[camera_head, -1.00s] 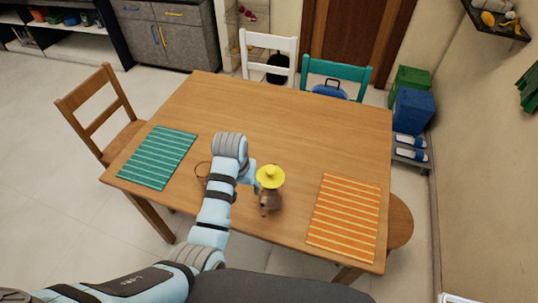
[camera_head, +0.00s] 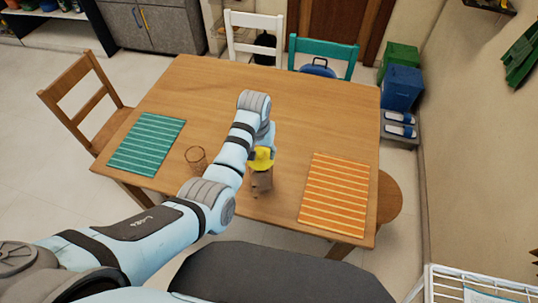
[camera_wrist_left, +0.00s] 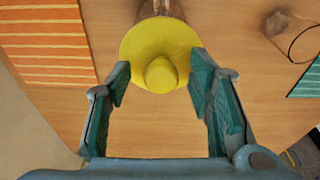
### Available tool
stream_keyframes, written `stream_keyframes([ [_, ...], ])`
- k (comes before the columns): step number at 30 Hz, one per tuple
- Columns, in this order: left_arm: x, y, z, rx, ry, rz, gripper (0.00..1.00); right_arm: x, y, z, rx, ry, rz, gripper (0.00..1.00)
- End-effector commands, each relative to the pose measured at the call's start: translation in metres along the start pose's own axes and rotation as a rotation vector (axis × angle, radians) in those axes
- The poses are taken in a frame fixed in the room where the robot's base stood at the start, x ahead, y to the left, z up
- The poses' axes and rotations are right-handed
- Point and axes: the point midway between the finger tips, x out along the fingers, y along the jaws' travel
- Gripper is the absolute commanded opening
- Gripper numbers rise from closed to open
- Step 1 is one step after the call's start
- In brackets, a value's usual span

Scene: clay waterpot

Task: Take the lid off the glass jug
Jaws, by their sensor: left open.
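A brown jug (camera_head: 262,184) stands upright near the table's front edge, with a wide yellow lid (camera_head: 261,163) on top. In the left wrist view the lid (camera_wrist_left: 160,35) is a round disc with a raised knob, and a bit of the jug (camera_wrist_left: 155,8) shows behind it. My left gripper (camera_wrist_left: 160,68) is open, its two green-padded fingers on either side of the knob in that picture. I cannot tell whether they touch the lid. In the head view the gripper (camera_head: 264,151) is at the lid's far side, partly hidden by my arm. My right gripper is not in view.
A green striped mat (camera_head: 147,144) lies at the left and an orange striped mat (camera_head: 335,195) at the right. The far middle of the table is clear.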

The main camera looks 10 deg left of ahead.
Motion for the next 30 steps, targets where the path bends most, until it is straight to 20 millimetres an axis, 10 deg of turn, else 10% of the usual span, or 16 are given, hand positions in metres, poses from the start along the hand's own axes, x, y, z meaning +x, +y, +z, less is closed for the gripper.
stream_keyframes([
  [6, 0.003, -0.003, 0.001, -0.005, 0.000, -0.001, 0.48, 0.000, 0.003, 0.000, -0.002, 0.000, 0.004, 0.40],
  [15, 0.003, -0.001, 0.001, -0.003, 0.000, 0.000, 0.00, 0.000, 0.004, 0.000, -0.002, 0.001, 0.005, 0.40],
  [23, 0.000, -0.001, 0.000, -0.003, 0.002, 0.000, 0.00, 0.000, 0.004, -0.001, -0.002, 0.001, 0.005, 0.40],
  [30, -0.049, -0.001, -0.009, -0.002, 0.006, 0.001, 0.00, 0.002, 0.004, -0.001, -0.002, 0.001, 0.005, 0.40],
])
